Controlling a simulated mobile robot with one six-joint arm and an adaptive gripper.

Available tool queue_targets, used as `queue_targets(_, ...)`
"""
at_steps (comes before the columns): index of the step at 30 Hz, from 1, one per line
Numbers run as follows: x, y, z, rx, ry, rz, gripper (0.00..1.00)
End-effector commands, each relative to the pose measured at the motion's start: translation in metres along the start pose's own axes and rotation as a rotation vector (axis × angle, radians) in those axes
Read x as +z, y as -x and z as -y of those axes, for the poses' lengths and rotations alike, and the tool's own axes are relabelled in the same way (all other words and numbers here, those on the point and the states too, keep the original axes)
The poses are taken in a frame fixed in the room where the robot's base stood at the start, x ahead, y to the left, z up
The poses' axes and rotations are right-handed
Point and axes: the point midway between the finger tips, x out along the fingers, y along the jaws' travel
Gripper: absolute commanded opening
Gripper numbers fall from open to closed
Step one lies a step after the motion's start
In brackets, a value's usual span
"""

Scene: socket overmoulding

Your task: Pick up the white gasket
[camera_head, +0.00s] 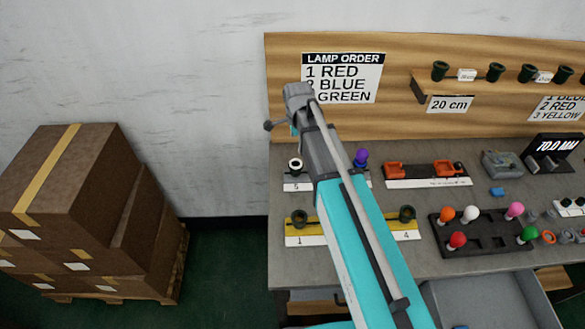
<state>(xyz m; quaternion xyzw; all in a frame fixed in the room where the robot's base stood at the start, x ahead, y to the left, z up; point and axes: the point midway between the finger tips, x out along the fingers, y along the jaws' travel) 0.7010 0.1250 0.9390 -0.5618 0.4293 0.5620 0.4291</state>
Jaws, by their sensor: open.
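A white ring (296,160) with a dark centre shows on the white block marked 5, at the left of the bench. It may be the white gasket; it is too small to tell whether it lies loose or sits around a socket. My teal and grey arm rises from the lower middle across the bench, its grey joint in front of the lamp order sign. I cannot make out my gripper's fingers; the arm hides part of the bench behind it.
The grey bench (455,258) carries a yellow block (330,236) with dark sockets, a purple lamp (361,157), orange fixtures (444,168) and a dark lamp tray (492,246). An orange ring (548,237) lies at right. Stacked cartons (85,200) stand on the floor, left.

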Motion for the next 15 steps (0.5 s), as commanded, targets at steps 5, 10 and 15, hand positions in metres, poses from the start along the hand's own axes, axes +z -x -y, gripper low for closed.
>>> queue_targets(5,0.000,-0.018,0.000,0.000,0.000,0.000,1.00)
queue_targets(10,0.000,-0.029,0.000,0.000,-0.001,0.000,1.00)
queue_targets(15,-0.001,-0.033,0.000,0.000,-0.001,0.000,1.00)
